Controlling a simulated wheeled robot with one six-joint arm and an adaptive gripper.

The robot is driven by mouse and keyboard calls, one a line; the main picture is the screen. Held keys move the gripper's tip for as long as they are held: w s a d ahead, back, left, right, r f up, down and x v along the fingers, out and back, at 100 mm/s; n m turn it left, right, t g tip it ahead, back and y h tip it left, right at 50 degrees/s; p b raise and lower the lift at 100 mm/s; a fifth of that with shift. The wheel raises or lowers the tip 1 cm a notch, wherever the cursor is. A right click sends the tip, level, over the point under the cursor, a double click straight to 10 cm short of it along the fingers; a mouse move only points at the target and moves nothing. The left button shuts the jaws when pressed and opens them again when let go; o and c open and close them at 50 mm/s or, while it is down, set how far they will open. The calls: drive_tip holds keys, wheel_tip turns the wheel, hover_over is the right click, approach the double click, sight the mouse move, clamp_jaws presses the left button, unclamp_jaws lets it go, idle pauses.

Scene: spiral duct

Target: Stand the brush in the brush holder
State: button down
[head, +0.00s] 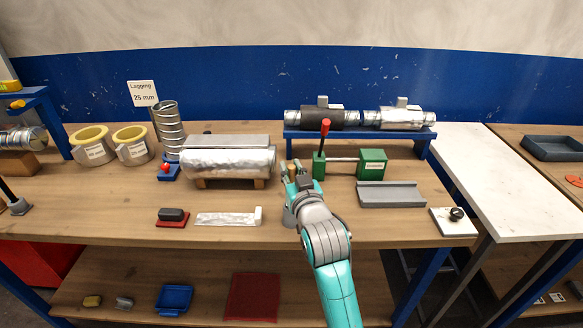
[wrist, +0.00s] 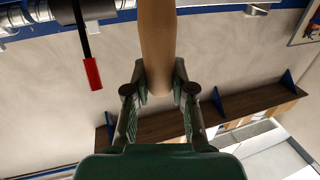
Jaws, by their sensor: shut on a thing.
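My gripper (head: 293,174) is over the middle of the bench, just left of the green clamp device. In the wrist view my gripper (wrist: 158,88) is shut on a smooth, tan wooden handle, which I take to be the brush (wrist: 157,38). The handle runs out of the top of that view, and its ends are not seen. In the head view only a small tan bit shows at the fingers. A grey flared thing (head: 288,216) stands below my gripper, partly hidden by my wrist; I cannot tell whether it is the brush holder.
The green device (head: 371,163) with a red-handled lever (head: 324,135) stands close right of my gripper. A foil-wrapped duct (head: 230,162) lies close left. A grey tray (head: 391,194) is to the right. A foil strip (head: 226,219) and a black block on a red base (head: 172,216) lie in front.

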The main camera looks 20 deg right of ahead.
drive_tip(key=shift+f, duration=0.2)
drive_tip(key=c, duration=0.9)
unclamp_jaws()
drive_tip(key=s, duration=1.2)
drive_tip(key=shift+a, duration=0.25)
